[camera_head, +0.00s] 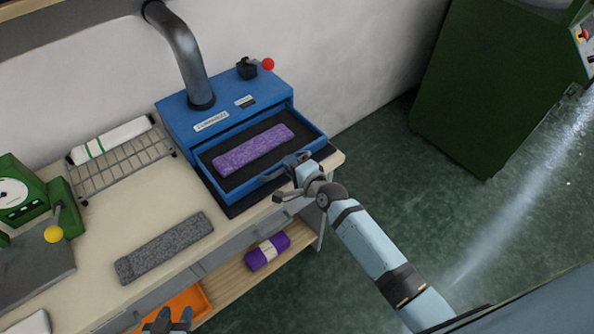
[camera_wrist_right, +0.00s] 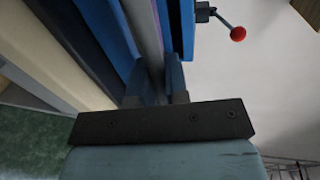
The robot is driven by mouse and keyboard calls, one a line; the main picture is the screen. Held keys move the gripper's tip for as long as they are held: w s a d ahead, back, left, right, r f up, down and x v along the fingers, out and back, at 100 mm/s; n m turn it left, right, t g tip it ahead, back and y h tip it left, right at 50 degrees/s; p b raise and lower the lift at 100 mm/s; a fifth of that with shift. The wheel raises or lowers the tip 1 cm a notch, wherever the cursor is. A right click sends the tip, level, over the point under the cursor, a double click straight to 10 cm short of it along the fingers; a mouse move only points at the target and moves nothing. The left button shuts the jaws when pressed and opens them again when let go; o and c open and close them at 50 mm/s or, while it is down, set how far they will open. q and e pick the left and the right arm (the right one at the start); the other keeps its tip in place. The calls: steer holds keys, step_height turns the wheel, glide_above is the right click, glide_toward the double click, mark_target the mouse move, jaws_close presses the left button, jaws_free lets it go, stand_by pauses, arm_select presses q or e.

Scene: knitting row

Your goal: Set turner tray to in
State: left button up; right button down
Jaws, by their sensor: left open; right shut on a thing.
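The blue turner (camera_head: 205,117) stands at the back of the table against the wall. Its tray (camera_head: 262,180) is pulled out toward the front, and a purple knitted piece (camera_head: 253,149) lies in it. My right gripper (camera_head: 297,165) is at the tray's front edge, shut on the tray's handle. In the right wrist view, my right gripper's fingers (camera_wrist_right: 158,98) reach to the blue front, and the handle itself is hard to make out. My left gripper (camera_head: 168,322) is open and empty at the bottom edge, low in front of the table.
A red-knobbed lever (camera_head: 267,64) sits on the turner; it also shows in the right wrist view (camera_wrist_right: 238,34). A grey knitted piece (camera_head: 164,247), a wire rack (camera_head: 121,171) and a green machine (camera_head: 38,192) are to the left. A purple roll (camera_head: 267,251) lies on the shelf below.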

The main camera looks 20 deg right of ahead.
steer(key=r+b+x, duration=0.1)
steer(key=x, duration=0.4)
steer(key=r+b+x, duration=0.1)
steer(key=b+x, duration=0.1)
steer(key=x, duration=0.4)
steer(key=r+b+x, duration=0.1)
steer(key=x, duration=0.5)
steer(key=shift+w+a+r+b, duration=0.1)
steer(key=shift+w+r+b, duration=0.15)
steer(key=shift+w+b, duration=0.15)
steer(key=shift+w+a+r, duration=0.1)
steer(key=shift+w, duration=0.25)
steer(key=shift+r, duration=0.2)
